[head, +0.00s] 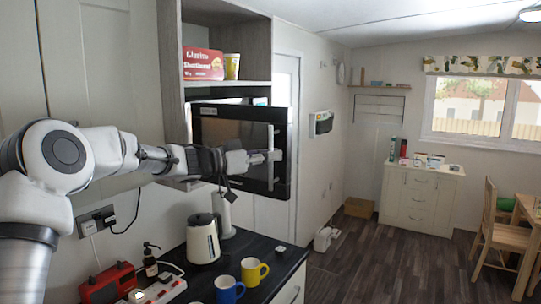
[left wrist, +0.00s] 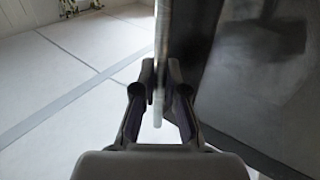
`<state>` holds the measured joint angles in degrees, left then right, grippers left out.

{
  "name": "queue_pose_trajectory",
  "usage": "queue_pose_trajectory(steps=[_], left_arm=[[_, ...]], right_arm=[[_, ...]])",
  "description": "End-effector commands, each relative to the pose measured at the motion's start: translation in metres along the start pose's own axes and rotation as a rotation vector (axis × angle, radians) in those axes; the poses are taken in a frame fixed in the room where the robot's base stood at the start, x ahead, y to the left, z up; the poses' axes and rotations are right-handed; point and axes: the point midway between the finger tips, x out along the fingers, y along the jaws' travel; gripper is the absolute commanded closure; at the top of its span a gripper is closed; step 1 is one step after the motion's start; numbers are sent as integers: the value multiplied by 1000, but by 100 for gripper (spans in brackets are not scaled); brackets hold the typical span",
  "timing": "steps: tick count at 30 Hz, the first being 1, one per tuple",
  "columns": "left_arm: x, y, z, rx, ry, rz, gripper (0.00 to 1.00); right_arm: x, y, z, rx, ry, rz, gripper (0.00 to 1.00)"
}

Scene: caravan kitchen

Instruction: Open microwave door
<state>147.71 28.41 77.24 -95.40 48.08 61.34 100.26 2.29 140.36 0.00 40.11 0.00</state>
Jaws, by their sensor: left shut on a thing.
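The microwave door (head: 230,133) is a dark panel in the cabinet niche below the shelf in the head view. It appears to stand out at an angle, its right edge beyond the cabinet side. Its vertical light handle (head: 270,139) is near the right edge. My left gripper (head: 272,156) reaches across the door front and is shut on the handle. In the left wrist view the handle (left wrist: 160,60) runs between the fingers (left wrist: 159,95), with the dark door (left wrist: 240,90) to the right. The microwave's inside is mostly hidden. My right gripper is not in view.
Below the arm, the dark counter (head: 262,240) carries a kettle (head: 203,240), a blue mug (head: 227,289), a yellow mug (head: 253,271) and a red device (head: 108,284). A red box (head: 203,64) and a yellow cup (head: 231,66) sit on the shelf above.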

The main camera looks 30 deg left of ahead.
Motion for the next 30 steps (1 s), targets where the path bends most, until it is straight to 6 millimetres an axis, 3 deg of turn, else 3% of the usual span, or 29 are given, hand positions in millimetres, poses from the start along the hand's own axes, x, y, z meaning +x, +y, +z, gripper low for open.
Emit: queue_pose_trajectory(steps=[7,8,9,20,23,30], left_arm=[[1,1,3,-1,-4,1,100],[1,1,3,-1,-4,1,79],[1,1,2,-1,-4,1,64],[-4,0,0,0,0,-2,64],[-17,-1,0,-2,1,-2,64],[-77,-1,-1,-4,5,-2,64]], right_arm=[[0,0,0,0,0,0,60],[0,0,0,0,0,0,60],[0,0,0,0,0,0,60],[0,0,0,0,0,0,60],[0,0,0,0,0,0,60],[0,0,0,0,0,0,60]])
